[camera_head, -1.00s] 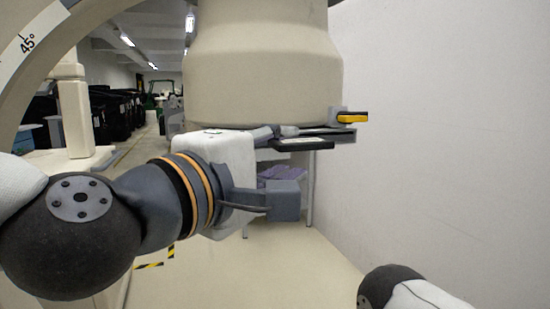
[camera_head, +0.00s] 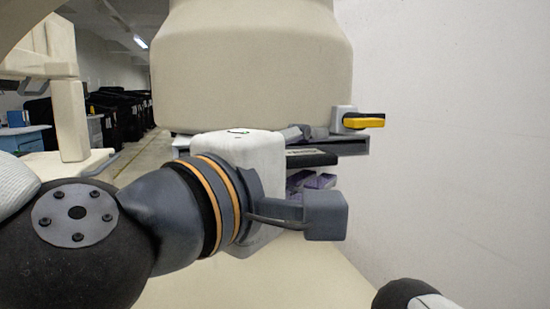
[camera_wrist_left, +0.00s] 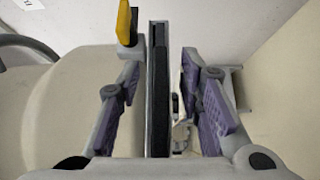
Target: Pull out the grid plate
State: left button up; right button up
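The grid plate (camera_head: 312,159) is a thin dark flat plate under the large beige drum of the machine (camera_head: 255,75). In the left wrist view the plate (camera_wrist_left: 159,100) stands edge-on down the middle. My left gripper (camera_head: 318,157) reaches in from the left at the plate's level. In the left wrist view the left gripper (camera_wrist_left: 160,62) is open, with one purple-padded finger on each side of the plate. A gap shows between the plate and each finger. Only part of my right arm shows at the lower right of the head view; its gripper is out of view.
A yellow lever (camera_head: 364,123) on a grey block sits just above the plate. A pale wall (camera_head: 460,130) stands close on the right. Dark covered carts (camera_head: 110,115) line the room at the back left. The floor below the plate is clear.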

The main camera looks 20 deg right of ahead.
pick_arm(q)
grip_shut()
grip_release()
